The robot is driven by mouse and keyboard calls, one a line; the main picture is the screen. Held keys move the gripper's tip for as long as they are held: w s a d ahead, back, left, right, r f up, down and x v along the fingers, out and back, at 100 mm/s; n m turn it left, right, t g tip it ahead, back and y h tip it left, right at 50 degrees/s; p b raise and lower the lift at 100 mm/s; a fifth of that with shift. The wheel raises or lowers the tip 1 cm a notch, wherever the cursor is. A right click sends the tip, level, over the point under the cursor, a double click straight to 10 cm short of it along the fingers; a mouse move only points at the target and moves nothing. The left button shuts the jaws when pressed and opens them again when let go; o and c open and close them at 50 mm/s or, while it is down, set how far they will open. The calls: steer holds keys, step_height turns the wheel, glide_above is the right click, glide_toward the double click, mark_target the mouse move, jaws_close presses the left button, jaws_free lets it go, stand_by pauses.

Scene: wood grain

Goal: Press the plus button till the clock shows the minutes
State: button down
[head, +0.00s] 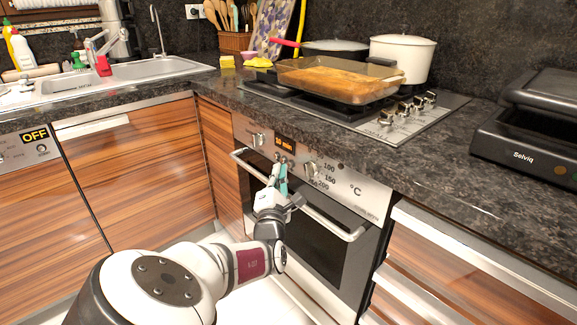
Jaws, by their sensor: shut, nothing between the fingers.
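The oven clock (285,142) is a small lit display on the oven's control panel, with orange characters that seem to read "10 min". The buttons sit just below the display; my gripper partly covers them, and I cannot make out which is the plus button. My gripper (280,172) is shut and empty, with its teal fingertips pointing up at the panel right under the clock. I cannot tell whether the fingertips touch a button.
Oven knobs (257,139) flank the clock, and the oven door handle (340,232) runs below my gripper. A glass baking dish (340,95) and a white pot (403,55) stand on the hob above. A black Selviq appliance (530,140) sits at right.

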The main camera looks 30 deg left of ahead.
steer(key=shift+w+d, duration=0.2)
steer(key=shift+w, duration=0.25)
stand_by(0.7)
steer(key=shift+s, duration=0.15)
steer(key=shift+s+a, duration=0.35)
steer(key=shift+s, duration=0.4)
steer(key=shift+s, duration=0.1)
steer(key=shift+s+a+p, duration=0.1)
steer(key=shift+s+a, duration=0.3)
steer(key=shift+s, duration=0.5)
steer(key=shift+s+a+p, duration=0.1)
steer(key=shift+s+a, duration=0.3)
steer(key=shift+s, duration=0.5)
steer(key=shift+s+a+p, duration=0.1)
steer(key=shift+s+a, duration=0.3)
steer(key=shift+s, duration=0.5)
steer(key=shift+s+a, duration=0.1)
steer(key=shift+s, duration=0.05)
steer(key=shift+f+b, duration=0.1)
steer(key=shift+b, duration=0.2)
